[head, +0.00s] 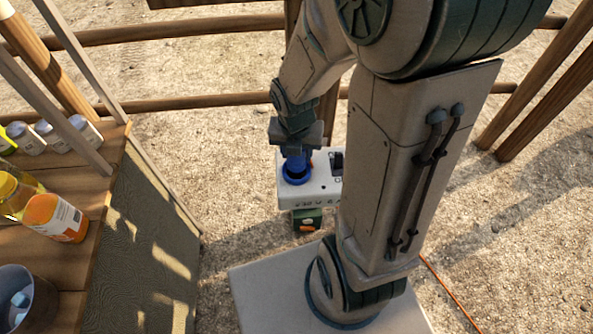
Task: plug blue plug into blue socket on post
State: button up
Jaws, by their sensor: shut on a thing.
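My gripper (297,136) is shut on the blue plug (297,159) and points down over the white socket box. The blue socket (296,179) shows as a blue ring on the left of the box's top face. The plug's lower end overlaps the far side of this ring. I cannot tell whether it is inside the socket or just above it. The white box (322,196) has dark lettering on its front, and its right part is hidden behind my arm. The post under it is mostly hidden.
A dark part (337,161) and a bit of orange sit beside the plug on the box. A green box (307,220) is below. A wooden shelf (40,255) with bottles (55,217) and a bucket (25,300) stands left. Wooden rails (180,32) run behind. An orange cable (450,290) lies right.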

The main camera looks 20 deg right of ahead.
jog(key=shift+f, duration=0.25)
jog(key=shift+f+b, duration=0.9)
jog(key=shift+f, duration=0.35)
jog(key=shift+f, duration=0.1)
jog(key=o, duration=1.2)
jog(key=shift+c, duration=0.2)
jog(key=r+p, duration=0.1)
jog(key=r, duration=0.3)
jog(key=s+r+p, duration=0.1)
jog(key=r, duration=0.4)
jog(key=r+p, duration=0.1)
jog(key=r, duration=0.3)
jog(key=shift+s+a+r, duration=0.25)
jog(key=shift+a+r, duration=0.15)
